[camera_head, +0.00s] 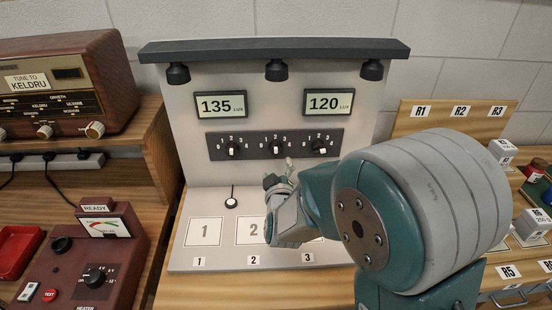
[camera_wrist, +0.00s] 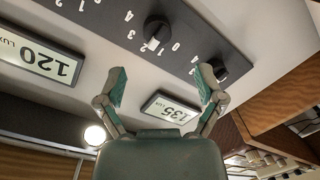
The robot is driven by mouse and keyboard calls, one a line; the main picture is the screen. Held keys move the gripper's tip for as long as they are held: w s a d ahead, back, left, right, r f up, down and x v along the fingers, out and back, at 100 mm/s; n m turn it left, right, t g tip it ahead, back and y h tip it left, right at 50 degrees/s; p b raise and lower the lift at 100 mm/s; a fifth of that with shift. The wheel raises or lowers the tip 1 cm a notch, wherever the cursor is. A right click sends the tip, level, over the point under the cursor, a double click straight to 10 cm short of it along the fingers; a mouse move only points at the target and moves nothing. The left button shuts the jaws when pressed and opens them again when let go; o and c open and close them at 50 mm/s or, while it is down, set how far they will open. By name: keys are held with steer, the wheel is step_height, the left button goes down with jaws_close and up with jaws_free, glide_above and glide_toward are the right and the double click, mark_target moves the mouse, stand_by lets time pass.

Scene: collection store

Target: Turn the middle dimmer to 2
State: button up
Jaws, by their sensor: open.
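The dimmer panel (camera_head: 262,158) is a dark strip on a pale upright board, with three black knobs and scales from 0 to 4. The middle dimmer (camera_head: 277,147) has a white pointer; its exact setting is too small to read. In the wrist view, turned nearly upside down, the middle dimmer (camera_wrist: 157,32) is at the top and the left dimmer (camera_wrist: 217,70) is right of it. My gripper (camera_head: 280,176) is just below the middle dimmer. In the wrist view my gripper (camera_wrist: 162,84) has its fingers apart, with nothing between them.
Two displays (camera_head: 220,104) above the knobs read 135 and 120 lux. Lamps (camera_head: 276,70) hang under the top shelf. A radio (camera_head: 65,85) and red heater box (camera_head: 95,265) are left.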

steer(key=s, duration=0.3)
steer(key=shift+s+r, duration=0.15)
steer(key=shift+s, duration=0.2)
